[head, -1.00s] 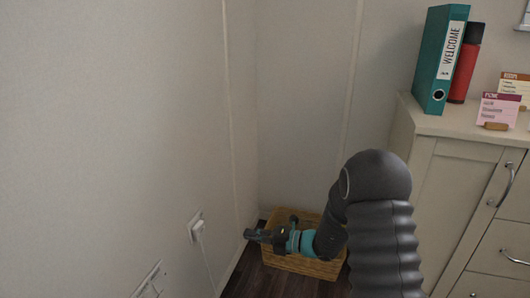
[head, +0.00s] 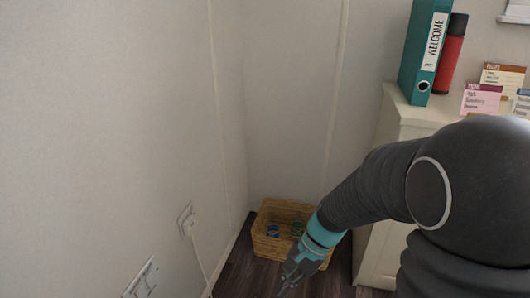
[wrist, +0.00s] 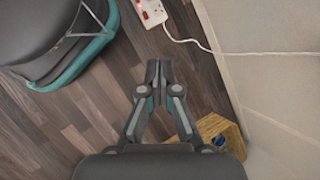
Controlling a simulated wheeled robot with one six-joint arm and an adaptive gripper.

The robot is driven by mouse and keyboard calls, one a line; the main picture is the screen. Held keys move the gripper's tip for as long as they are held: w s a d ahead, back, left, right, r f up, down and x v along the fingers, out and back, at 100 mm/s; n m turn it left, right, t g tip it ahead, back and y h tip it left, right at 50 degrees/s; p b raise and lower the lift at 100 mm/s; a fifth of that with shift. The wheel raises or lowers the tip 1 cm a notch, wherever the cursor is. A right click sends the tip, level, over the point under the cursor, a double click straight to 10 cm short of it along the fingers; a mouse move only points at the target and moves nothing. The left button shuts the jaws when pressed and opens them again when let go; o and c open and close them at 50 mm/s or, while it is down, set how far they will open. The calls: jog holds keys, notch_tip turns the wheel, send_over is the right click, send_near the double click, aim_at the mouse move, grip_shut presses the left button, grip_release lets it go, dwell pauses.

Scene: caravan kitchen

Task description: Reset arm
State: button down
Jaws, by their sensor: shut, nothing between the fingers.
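My gripper (head: 290,274) points down in front of the wicker basket (head: 262,243) in the head view. In the wrist view my gripper (wrist: 158,72) has its fingertips together, with nothing between them. The dark wood floor (wrist: 105,110) lies below it. My arm bends over from the right side of the head view and hides part of the basket and the cabinet.
The basket stands in the corner and holds small blue and green items. A plug and cable (head: 190,224) are on the left wall. A cream cabinet (head: 390,130) at right bears a teal binder (head: 424,50), a red cylinder (head: 450,55) and cards. A white power strip (wrist: 150,12) lies on the floor.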

jog(key=s+d+r+n+t+h+p, duration=0.1)
jog(key=s+d+r+n+t, duration=0.3)
jog(key=r, duration=0.5)
jog(key=s+d+r+n+t+h+p, duration=0.1)
jog(key=s+d+r+n+t+h, duration=0.2)
jog(key=d+r, duration=0.4)
notch_tip(320, 180, up, 3)
jog(key=shift+s+r+n+t+h+p, duration=0.15)
jog(key=shift+s+n+t+h+p, duration=0.2)
jog(key=shift+s+t+h, duration=0.55)
jog(key=shift+s+g, duration=0.25)
jog(key=shift+g, duration=0.05)
